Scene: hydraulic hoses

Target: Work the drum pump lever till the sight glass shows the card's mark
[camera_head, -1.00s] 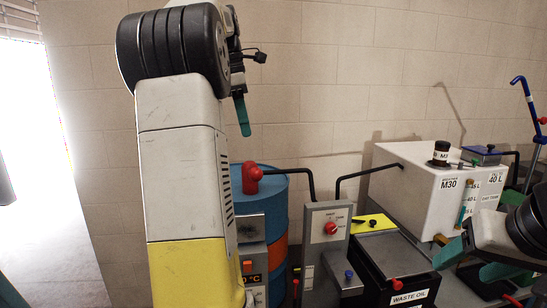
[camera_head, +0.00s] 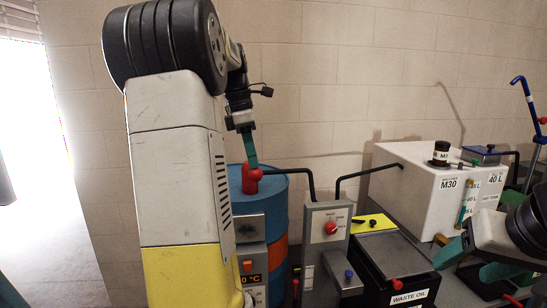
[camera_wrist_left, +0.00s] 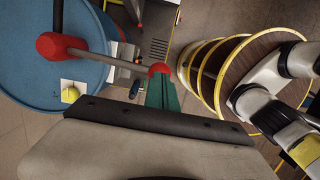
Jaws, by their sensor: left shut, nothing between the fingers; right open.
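The blue drum (camera_head: 277,205) carries a red pump head (camera_head: 248,180), partly hidden by my left arm. In the left wrist view, a grey lever (camera_wrist_left: 105,58) runs from the pump head (camera_wrist_left: 50,45) to a red knob (camera_wrist_left: 160,70). My left gripper (camera_head: 254,163) is shut and empty, its green fingers pointing down at the pump. In the left wrist view its tips (camera_wrist_left: 161,80) overlap the knob; contact is unclear. The white M30 tank (camera_head: 412,190) has a sight glass (camera_head: 464,205) on its front. A label reading 40 L (camera_head: 495,181) is beside it. The liquid level is too small to read. My right gripper (camera_head: 472,262) is open, low at the right.
A grey control box (camera_head: 326,245) with a red knob and a black waste oil container (camera_head: 400,270) stand between drum and tank. Dark pipes run above them. A blue-handled post (camera_head: 528,100) stands at far right. A round brown yellow-rimmed surface (camera_wrist_left: 250,65) shows in the left wrist view.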

